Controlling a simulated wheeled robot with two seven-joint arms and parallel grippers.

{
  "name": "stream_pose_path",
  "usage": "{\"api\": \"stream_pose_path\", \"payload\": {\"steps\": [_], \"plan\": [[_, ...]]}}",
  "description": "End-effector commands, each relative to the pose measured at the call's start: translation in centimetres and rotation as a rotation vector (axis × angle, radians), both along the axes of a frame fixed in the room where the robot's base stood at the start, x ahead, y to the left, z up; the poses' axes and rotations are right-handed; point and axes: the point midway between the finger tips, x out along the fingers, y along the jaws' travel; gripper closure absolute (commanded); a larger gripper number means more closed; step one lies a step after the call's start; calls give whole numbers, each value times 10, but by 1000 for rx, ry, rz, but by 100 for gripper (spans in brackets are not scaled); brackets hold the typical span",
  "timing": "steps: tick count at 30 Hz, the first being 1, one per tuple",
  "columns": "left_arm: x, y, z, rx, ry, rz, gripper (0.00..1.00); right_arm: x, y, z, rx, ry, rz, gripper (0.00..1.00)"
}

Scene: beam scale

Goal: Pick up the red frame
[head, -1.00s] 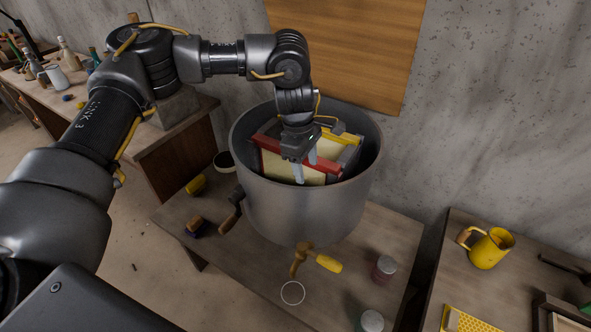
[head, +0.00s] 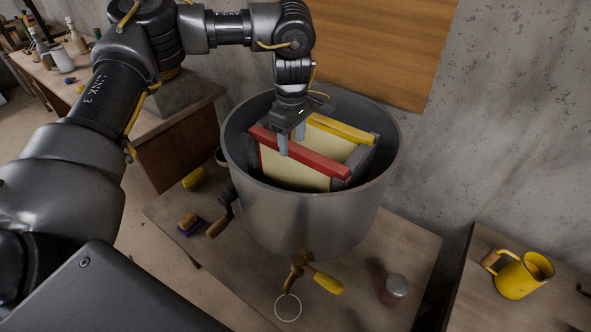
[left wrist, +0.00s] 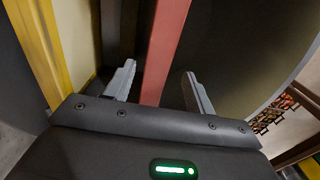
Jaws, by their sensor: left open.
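The red frame (head: 312,156) stands upright in the grey metal drum (head: 300,215), its red top bar showing above pale yellow comb. A yellow frame (head: 343,129) stands behind it in the same drum. My left gripper (head: 291,144) is open and points down at the red bar, left of the bar's middle. In the left wrist view the red bar (left wrist: 163,50) runs between the two open fingers (left wrist: 160,88), apart from both. The yellow frame's bar (left wrist: 38,45) is at the left there. The right gripper is not in view.
The drum's rim surrounds the frames. A crank with a wooden handle (head: 218,227) and a yellow-handled tap (head: 328,284) stick out from the drum. A lidded jar (head: 393,290) stands on the table. A yellow mug (head: 523,275) is on the right table.

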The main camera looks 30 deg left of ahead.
Motion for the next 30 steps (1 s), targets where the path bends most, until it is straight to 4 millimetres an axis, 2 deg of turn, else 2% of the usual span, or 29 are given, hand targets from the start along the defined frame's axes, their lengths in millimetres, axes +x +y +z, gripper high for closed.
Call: {"api": "stream_pose_path", "payload": {"steps": [3, 11, 21, 30], "plan": [[0, -1, -11, -1, 0, -1, 45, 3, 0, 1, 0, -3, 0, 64], [1, -3, -19, -1, 1, -4, 45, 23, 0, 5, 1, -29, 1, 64], [2, -6, -61, -1, 1, -3, 45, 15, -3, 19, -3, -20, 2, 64], [2, -6, -66, 0, -1, -3, 47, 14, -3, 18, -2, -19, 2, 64]]}}
